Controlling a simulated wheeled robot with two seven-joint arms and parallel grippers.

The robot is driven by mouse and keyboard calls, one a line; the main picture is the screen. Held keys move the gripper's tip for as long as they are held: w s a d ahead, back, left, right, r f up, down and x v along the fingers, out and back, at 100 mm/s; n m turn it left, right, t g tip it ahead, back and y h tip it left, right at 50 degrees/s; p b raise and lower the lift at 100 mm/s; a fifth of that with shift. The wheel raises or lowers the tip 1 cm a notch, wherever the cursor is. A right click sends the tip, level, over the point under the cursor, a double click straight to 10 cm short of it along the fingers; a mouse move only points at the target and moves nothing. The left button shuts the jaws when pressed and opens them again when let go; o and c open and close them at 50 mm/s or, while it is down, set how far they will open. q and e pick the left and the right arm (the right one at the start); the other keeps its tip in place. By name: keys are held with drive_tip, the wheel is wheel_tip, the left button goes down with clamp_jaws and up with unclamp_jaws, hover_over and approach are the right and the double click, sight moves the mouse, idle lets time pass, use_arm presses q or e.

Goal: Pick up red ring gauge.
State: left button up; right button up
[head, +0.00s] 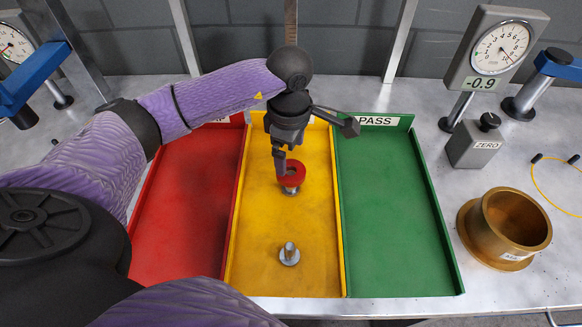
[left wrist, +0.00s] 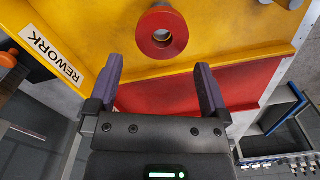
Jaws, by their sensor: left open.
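My left gripper (head: 281,160) is over the yellow tray, just left of the ring. In the left wrist view my left gripper (left wrist: 158,88) is open and empty, and the ring is beyond the fingertips, not between them. In the head view one finger covers part of the ring's left side. My right gripper is not in view.
A bare metal post (head: 289,254) stands nearer in the yellow tray. A red tray (head: 185,235) is left and a green PASS tray (head: 392,225) right, both empty where visible. A brass cup (head: 475,226), ZERO box (head: 474,146) and dial gauge (head: 490,75) stand right.

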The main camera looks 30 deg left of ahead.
sight(291, 175)
use_arm(q)
wheel_tip(291, 175, down, 5)
drive_tip(key=shift+s+d, duration=0.1)
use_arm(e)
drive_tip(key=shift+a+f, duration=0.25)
use_arm(q)
drive_tip(key=shift+c, duration=0.3)
